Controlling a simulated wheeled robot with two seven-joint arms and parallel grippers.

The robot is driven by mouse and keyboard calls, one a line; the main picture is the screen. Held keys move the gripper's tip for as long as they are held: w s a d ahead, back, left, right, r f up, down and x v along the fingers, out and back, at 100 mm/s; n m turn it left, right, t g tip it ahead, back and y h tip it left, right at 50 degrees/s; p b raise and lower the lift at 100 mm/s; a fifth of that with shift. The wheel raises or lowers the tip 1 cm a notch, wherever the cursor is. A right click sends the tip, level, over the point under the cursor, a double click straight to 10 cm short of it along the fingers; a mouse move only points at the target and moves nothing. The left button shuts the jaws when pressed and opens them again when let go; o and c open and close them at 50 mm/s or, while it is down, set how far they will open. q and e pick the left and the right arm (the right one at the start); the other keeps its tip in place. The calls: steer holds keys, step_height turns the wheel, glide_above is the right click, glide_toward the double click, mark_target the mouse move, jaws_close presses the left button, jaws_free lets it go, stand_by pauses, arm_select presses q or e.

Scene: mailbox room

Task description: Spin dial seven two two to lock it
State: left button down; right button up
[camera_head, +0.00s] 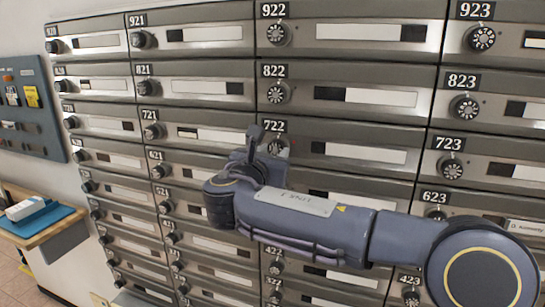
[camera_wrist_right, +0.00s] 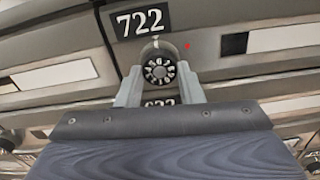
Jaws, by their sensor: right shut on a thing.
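The 722 dial (camera_wrist_right: 158,70) is a round black knob with white numbers, below the 722 label (camera_wrist_right: 139,22) in the right wrist view. In the head view the dial (camera_head: 279,147) is partly hidden behind my right gripper (camera_head: 262,143). My right gripper (camera_wrist_right: 159,85) has one finger on each side of the dial and is shut on it. A small red light (camera_wrist_right: 187,46) shows to the right of the dial. My left gripper is not in view.
Rows of metal mailboxes with similar dials fill the wall, including the 822 dial (camera_head: 276,93) above and the 721 dial (camera_head: 153,132) to the left. A wooden shelf (camera_head: 45,236) with a blue tray and a blue-grey board (camera_head: 30,105) are at the far left.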

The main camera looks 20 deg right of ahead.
steer(key=m+b, duration=0.2)
steer(key=m, duration=0.2)
steer(key=shift+a+f+b, duration=0.1)
steer(key=shift+f+b, duration=0.1)
steer(key=shift+b, duration=0.2)
steer(key=m+b, duration=0.3)
steer(key=m, duration=0.2)
steer(key=m+b, duration=0.3)
steer(key=m, duration=0.1)
steer(key=shift+m, duration=0.3)
steer(key=m+b, duration=0.2)
steer(key=m, duration=0.2)
steer(key=shift+r+b, duration=0.1)
steer(key=shift+b, duration=0.3)
steer(key=m+b, duration=0.2)
steer(key=m, duration=0.2)
steer(key=m+b, duration=0.2)
steer(key=m, duration=0.2)
steer(key=shift+r+m+b, duration=0.1)
steer(key=shift+m+b, duration=0.2)
steer(key=shift+b, duration=0.05)
steer(key=m+b, duration=0.1)
steer(key=m, duration=0.2)
steer(key=shift+m+b, duration=0.3)
steer(key=shift+b, duration=0.1)
steer(key=shift+r+m+b, duration=0.15)
steer(key=shift+m+b, duration=0.55)
steer(key=shift+m, duration=1.1)
